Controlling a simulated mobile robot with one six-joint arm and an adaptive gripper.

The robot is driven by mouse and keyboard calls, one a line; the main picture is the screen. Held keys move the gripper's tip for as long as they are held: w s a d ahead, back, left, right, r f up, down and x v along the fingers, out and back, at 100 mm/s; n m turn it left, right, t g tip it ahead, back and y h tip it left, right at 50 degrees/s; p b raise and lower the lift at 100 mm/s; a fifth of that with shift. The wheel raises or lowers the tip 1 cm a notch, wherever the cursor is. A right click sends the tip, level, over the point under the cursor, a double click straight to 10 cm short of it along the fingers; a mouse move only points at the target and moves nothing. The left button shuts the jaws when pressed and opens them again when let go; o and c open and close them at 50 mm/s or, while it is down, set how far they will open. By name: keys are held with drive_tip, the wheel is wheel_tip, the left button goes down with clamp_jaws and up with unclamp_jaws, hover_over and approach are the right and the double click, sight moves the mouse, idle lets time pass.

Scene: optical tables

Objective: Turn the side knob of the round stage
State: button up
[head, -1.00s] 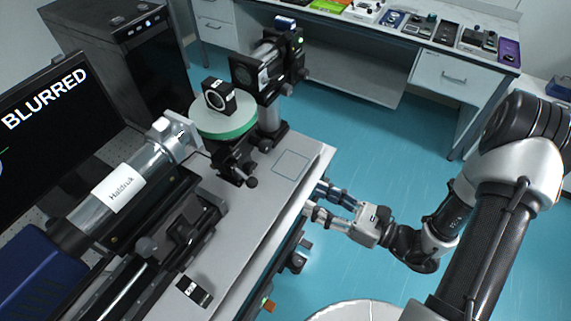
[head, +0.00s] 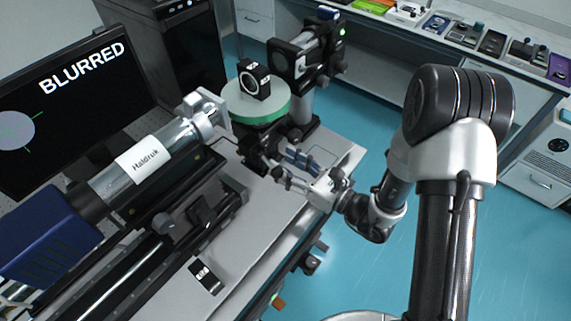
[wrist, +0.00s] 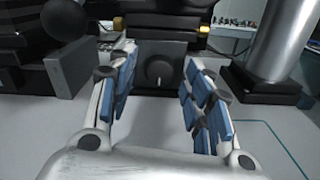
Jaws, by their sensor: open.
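The round stage (head: 252,106) has a green rim and a light top with a black square mount on it, and stands on the light table plate. In the wrist view the dark side knob (wrist: 158,70) faces me, on a dark block below the stage. My gripper (head: 279,159) is open and low over the plate, with its fingers pointing at the stage's base. In the wrist view the blue-padded fingers of my gripper (wrist: 159,64) stand left and right of the knob, with gaps on both sides. In the head view the fingers largely hide the knob.
A silver tube labelled Haiduk (head: 140,158) lies left of the stage. A black post-mounted device (head: 300,62) stands behind it. A monitor (head: 75,100) reads BLURRED. In the wrist view a metal post (wrist: 282,40) rises at right. The front right plate is mostly clear.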

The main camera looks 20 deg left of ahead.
drive_tip(key=shift+w+a, duration=0.1)
drive_tip(key=shift+a, duration=0.15)
drive_tip(key=shift+c, duration=0.5)
drive_tip(key=c, duration=0.9)
drive_tip(key=shift+c, duration=0.3)
